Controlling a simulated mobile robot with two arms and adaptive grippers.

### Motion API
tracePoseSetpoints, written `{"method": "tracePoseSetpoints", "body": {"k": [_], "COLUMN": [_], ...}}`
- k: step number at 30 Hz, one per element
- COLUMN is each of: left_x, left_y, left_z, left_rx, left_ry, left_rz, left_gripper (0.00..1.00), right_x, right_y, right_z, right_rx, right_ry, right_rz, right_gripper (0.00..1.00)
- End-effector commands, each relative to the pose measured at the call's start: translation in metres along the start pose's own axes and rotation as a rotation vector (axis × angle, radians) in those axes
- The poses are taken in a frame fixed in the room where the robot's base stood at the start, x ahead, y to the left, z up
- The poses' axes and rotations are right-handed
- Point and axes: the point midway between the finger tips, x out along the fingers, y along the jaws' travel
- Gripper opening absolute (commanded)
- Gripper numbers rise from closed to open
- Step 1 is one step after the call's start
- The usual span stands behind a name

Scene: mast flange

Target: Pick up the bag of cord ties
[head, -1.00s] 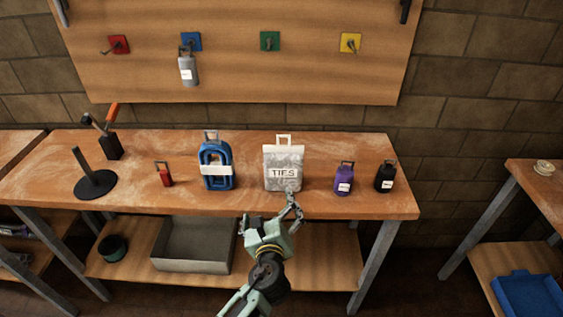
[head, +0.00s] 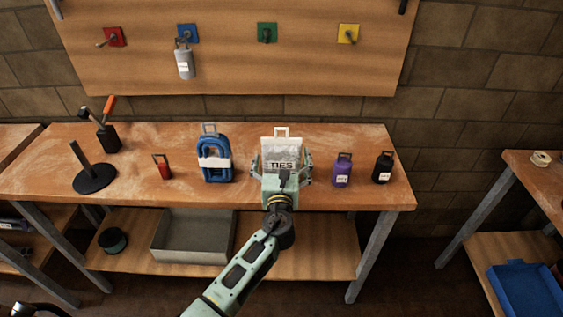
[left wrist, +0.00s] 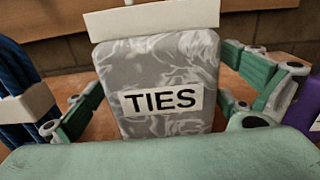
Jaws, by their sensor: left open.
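The bag of cord ties (head: 282,151) is a grey-white patterned bag with a white top band, a loop handle and a "TIES" label. It stands upright on the workbench (head: 130,155). My left gripper (head: 281,170) is in front of it, open, with one finger on each side of the bag. In the left wrist view the bag (left wrist: 158,75) fills the middle between the spread green fingers; some space shows beside it on both sides. The bag's lower part is hidden behind my gripper. My right gripper is not in view.
A blue cord bundle (head: 214,163) stands left of the bag, and a purple bottle (head: 342,172) and black bottle (head: 383,168) stand right. A red bottle (head: 162,169) and black stand (head: 94,178) are farther left. A pegboard (head: 215,65) rises behind.

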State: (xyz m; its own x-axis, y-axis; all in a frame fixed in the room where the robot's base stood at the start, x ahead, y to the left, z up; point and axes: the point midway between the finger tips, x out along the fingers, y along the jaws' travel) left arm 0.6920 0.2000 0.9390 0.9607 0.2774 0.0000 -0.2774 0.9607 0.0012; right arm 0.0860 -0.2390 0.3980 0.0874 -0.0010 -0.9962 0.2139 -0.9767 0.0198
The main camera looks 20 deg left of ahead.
Motion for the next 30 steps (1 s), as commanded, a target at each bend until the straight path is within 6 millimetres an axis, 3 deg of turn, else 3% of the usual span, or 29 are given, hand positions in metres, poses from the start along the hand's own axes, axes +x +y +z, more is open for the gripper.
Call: {"method": "tracePoseSetpoints", "body": {"k": [7, 21, 30], "left_x": [0.0009, 0.0006, 0.0007], "left_y": [-0.0003, -0.0004, -0.0004], "left_z": [-0.0004, -0.0005, 0.0034], "left_rx": [-0.001, -0.001, -0.001], "left_ry": [0.001, 0.001, 0.0], "left_rz": [-0.001, -0.001, -0.001], "left_gripper": [0.98, 0.57, 0.57], "right_x": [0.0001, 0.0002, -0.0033], "right_y": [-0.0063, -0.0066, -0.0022], "right_z": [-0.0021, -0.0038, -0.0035], "right_rx": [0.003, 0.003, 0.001], "right_ry": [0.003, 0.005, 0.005], "right_rz": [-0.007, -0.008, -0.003], "right_gripper": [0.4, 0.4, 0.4]}}
